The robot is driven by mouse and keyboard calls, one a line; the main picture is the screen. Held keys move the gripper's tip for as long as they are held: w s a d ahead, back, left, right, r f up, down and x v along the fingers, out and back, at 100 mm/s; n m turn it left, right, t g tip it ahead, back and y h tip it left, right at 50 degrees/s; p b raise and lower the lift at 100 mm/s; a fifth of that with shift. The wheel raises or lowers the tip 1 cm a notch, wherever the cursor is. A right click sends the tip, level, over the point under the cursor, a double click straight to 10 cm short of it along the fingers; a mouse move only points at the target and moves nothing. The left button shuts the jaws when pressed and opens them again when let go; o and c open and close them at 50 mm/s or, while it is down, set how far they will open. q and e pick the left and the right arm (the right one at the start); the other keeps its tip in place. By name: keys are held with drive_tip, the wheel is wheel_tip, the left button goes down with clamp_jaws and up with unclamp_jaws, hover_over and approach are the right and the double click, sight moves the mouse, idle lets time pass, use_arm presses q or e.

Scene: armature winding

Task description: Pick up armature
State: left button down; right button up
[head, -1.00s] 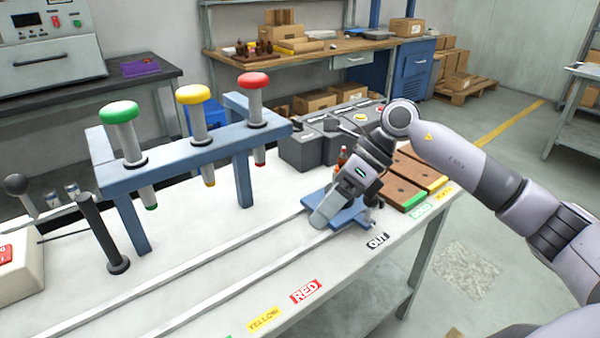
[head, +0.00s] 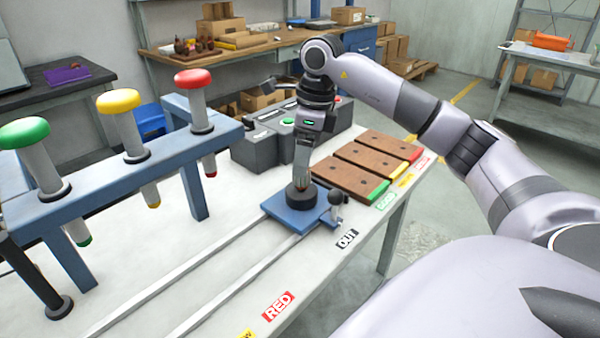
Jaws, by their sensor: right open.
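My right gripper (head: 302,182) points down over a dark round holder (head: 301,199) on the blue carriage plate (head: 280,210). Its fingers are open and come down at the top of the holder. A small part of what looks like the armature shows between or beside the fingertips; most of it is hidden, and I cannot tell whether they touch it. The plate sits at the far end of two pale rails by the OUT label (head: 347,239). My left gripper is out of view.
A small black knob (head: 336,198) stands at the plate's right edge, close to the gripper. A grey button box (head: 270,145) is behind, and brown wooden trays (head: 345,178) lie to the right. A blue frame with green, yellow and red plungers (head: 194,80) stands left.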

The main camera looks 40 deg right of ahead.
drive_tip(key=f, duration=0.3)
drive_tip(key=shift+w+a+f, duration=0.1)
drive_tip(key=shift+w+a, duration=0.15)
drive_tip(key=shift+w, duration=0.1)
drive_tip(key=c, duration=1.3)
